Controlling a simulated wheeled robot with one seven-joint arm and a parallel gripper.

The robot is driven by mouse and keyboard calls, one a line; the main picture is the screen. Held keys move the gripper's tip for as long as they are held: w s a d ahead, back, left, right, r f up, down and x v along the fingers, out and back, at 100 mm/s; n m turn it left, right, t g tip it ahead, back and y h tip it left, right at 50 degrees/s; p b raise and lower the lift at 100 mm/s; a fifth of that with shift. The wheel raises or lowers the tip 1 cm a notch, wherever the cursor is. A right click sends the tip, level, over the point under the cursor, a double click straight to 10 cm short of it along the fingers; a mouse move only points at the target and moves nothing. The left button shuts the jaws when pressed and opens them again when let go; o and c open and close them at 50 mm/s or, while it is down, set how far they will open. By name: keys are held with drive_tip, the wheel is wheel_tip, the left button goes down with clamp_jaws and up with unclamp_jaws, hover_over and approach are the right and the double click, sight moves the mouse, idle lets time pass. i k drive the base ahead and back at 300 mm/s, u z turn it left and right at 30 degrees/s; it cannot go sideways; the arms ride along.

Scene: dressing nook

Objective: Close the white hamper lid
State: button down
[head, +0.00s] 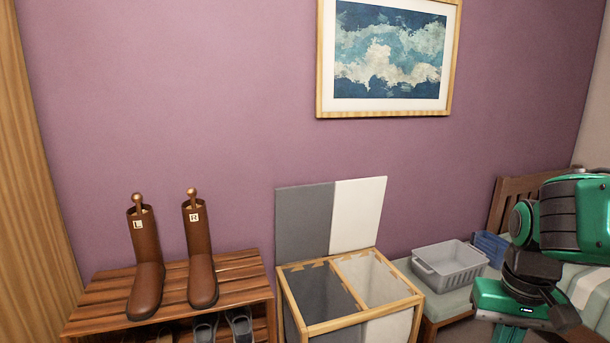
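A wood-framed hamper (349,322) stands against the purple wall, with a dark grey compartment on the left and a white one on the right. The white lid (357,213) stands upright, open, over the white compartment (371,278). The grey lid (304,222) beside it is also upright and open. My green and black arm is at the right of the view, apart from the hamper. The end of my arm points down at the lower right edge, and its fingers are out of the frame.
Left of the hamper, a wooden rack (235,279) bears two brown boots (147,270), with shoes (204,328) below. To the right, a grey basket (449,265) and a blue crate (490,247) sit on a bench. A framed picture (388,52) hangs above.

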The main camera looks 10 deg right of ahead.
sight(357, 203)
drive_tip(key=z, duration=0.1)
drive_tip(key=i, duration=1.45)
drive_tip(key=z, duration=0.45)
